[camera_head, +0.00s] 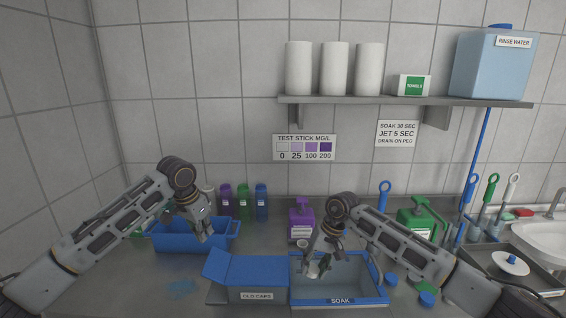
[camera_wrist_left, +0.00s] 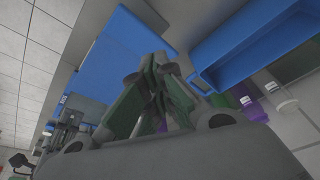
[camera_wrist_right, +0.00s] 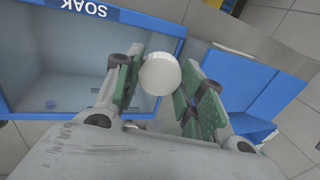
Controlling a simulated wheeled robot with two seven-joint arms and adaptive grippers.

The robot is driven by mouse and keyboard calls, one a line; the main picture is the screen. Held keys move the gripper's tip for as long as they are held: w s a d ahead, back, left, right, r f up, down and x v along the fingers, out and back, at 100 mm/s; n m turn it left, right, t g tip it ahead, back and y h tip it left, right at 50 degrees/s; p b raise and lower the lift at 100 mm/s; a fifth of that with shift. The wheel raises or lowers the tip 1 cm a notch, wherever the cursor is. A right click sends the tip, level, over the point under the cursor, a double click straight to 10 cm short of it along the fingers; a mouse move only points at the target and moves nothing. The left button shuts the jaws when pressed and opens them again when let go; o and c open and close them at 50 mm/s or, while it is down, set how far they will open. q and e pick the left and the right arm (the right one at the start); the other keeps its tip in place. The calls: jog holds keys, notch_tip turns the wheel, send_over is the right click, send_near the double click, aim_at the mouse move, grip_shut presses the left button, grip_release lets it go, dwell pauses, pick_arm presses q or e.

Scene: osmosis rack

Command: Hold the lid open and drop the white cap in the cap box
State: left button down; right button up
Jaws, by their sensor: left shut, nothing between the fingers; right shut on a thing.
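The white cap (camera_wrist_right: 160,74) is held between the fingers of my right gripper (camera_wrist_right: 163,88). In the head view the right gripper (camera_head: 322,262) is over the left part of the grey soak tray (camera_head: 365,272), beside the cap box. The cap box (camera_head: 256,296) is grey, with a caps label on its front. Its blue lid (camera_head: 262,270) covers the top in the head view, with a blue panel slanting up at the left. My left gripper (camera_head: 205,236) is shut and empty by the blue bin, apart from the lid. Its closed fingers also show in the left wrist view (camera_wrist_left: 157,70).
The blue bin (camera_head: 185,242) stands behind left of the cap box. Several bottles (camera_head: 243,204), a purple pump bottle (camera_head: 301,220) and a green one (camera_head: 415,218) stand along the wall. Blue caps (camera_head: 427,299) lie right of the soak tray.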

aim_at(208, 262)
pick_arm(q)
jog(key=shift+s+d, duration=0.25)
jog(key=shift+d, duration=0.05)
jog(key=shift+f, duration=0.15)
jog(key=shift+f, duration=3.1)
jog(key=shift+f, duration=3.5)
dwell(0.7)
